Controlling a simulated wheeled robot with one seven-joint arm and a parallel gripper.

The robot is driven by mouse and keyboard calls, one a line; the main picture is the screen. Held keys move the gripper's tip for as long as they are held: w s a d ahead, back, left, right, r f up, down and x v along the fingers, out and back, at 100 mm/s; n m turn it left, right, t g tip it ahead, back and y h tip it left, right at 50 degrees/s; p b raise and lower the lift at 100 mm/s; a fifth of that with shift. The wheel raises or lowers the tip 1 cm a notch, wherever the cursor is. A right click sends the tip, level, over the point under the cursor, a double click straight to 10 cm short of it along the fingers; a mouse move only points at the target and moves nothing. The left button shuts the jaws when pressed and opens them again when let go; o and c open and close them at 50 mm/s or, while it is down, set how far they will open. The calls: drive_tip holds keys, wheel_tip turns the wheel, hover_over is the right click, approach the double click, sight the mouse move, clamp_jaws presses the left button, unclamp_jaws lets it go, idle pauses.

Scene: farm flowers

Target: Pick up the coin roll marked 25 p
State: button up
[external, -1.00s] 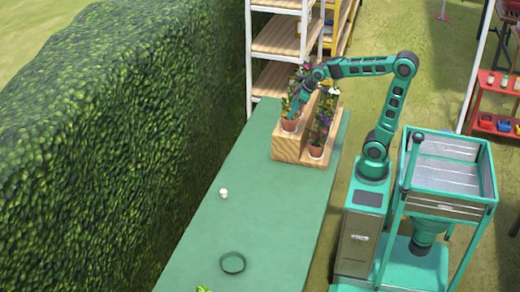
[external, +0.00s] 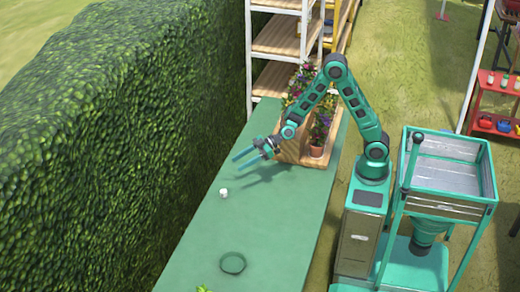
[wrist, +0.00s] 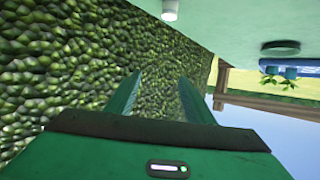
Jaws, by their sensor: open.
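A small white cylinder (external: 223,193), which looks like the coin roll, stands on the green table (external: 200,235). It also shows at the top of the wrist view (wrist: 170,10). Its marking is too small to read. My gripper (external: 242,168) is open and empty. It is over the table, beyond the cylinder and slightly to its right, apart from it, with its fingers pointing left towards the hedge. In the wrist view both fingers (wrist: 160,92) are spread with only hedge between them.
A wooden stepped stand (external: 290,150) with potted flowers is close to my gripper on the right. A dark green round dish (external: 232,263) lies near the front. A tall hedge (external: 110,140) borders the table's left edge. The table between cylinder and dish is clear.

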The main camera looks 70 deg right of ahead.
approach(223, 191)
drive_tip(key=x, duration=0.2)
drive_tip(key=f+x, duration=0.1)
drive_tip(key=x, duration=0.2)
drive_tip(key=shift+d, duration=0.15)
drive_tip(key=shift+a+x, duration=0.2)
drive_tip(key=shift+x, duration=2.45)
drive_tip(key=shift+s+r, duration=0.1)
drive_tip(key=shift+c, duration=0.6)
clamp_jaws()
drive_tip(key=shift+r, duration=0.1)
